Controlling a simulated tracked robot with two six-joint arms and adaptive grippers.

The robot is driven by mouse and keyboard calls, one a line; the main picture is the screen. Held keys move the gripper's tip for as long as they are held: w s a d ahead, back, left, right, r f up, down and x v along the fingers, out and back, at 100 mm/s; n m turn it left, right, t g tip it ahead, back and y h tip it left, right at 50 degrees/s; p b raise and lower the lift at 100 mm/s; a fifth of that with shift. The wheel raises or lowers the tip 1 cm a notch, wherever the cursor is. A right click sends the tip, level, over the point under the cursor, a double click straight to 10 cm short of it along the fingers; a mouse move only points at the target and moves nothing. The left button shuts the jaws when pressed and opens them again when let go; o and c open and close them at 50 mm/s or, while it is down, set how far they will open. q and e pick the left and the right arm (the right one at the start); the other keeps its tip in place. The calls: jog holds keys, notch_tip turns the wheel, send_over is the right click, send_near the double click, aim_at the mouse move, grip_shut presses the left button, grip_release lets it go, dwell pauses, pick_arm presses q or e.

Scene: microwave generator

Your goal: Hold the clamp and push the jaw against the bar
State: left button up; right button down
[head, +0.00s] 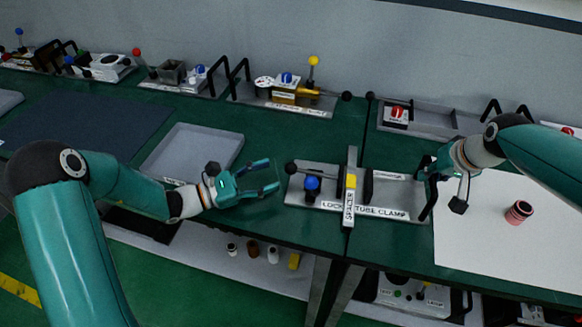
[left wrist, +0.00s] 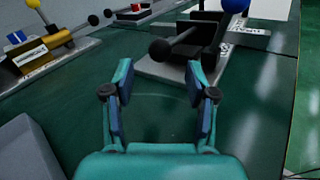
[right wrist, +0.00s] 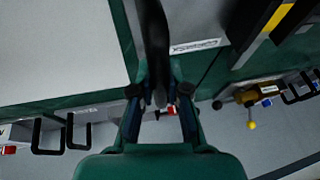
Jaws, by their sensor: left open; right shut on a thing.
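The tube clamp plate (head: 325,197) lies on the green bench in the middle of the head view. An upright spacer bar (head: 349,208) crosses it, with a yellow block (head: 350,181) and dark jaw parts beside it. A blue knob (head: 312,184) and a lever with a black ball (head: 291,168) are at its left end. My left gripper (head: 277,175) is open and empty, just left of the lever ball, which also shows ahead of the fingers in the left wrist view (left wrist: 160,50). My right gripper (right wrist: 160,98) is shut on the black handle (right wrist: 152,35) at the plate's right end.
A grey tray (head: 192,152) is left of the clamp, behind my left forearm. A white board (head: 490,245) with a reddish ring (head: 519,212) lies at right. Fixtures with levers and handles, one with a yellow ball (head: 313,61), line the back wall.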

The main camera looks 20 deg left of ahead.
aim_at(291, 169)
pick_arm(q)
jog(key=x, duration=0.6)
jog(key=shift+w+d, duration=0.2)
jog(key=shift+d, duration=0.05)
grip_shut()
